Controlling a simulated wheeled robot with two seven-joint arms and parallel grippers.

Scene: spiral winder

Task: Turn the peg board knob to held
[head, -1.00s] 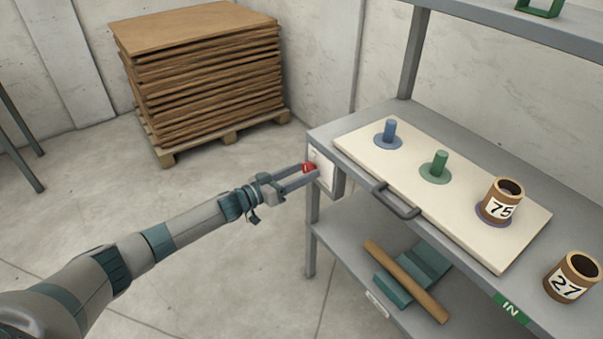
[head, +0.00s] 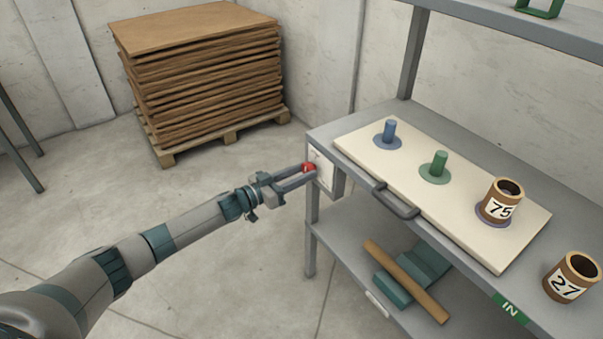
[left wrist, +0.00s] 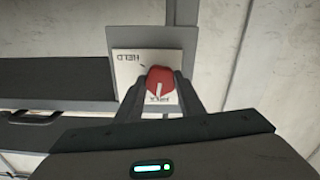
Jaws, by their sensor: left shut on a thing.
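The red knob (head: 309,168) sits on a pale plate in a grey box at the left end of the shelf bench. My left gripper (head: 306,170) reaches it from the left, its two fingers closed on the knob's sides. In the left wrist view the red knob (left wrist: 160,80) lies between the fingertips. A white line on it points toward the lower edge of the plate (left wrist: 128,88). The word HELD reads upside down at the plate's upper left; a second word, partly hidden by the knob and fingers, is too small to read. My right gripper is not in view.
The cream peg board (head: 470,235) on the bench has a blue peg (head: 389,131), a green peg (head: 439,164) and a tube marked 75 (head: 501,200). A tube marked 27 (head: 571,277) stands to its right.

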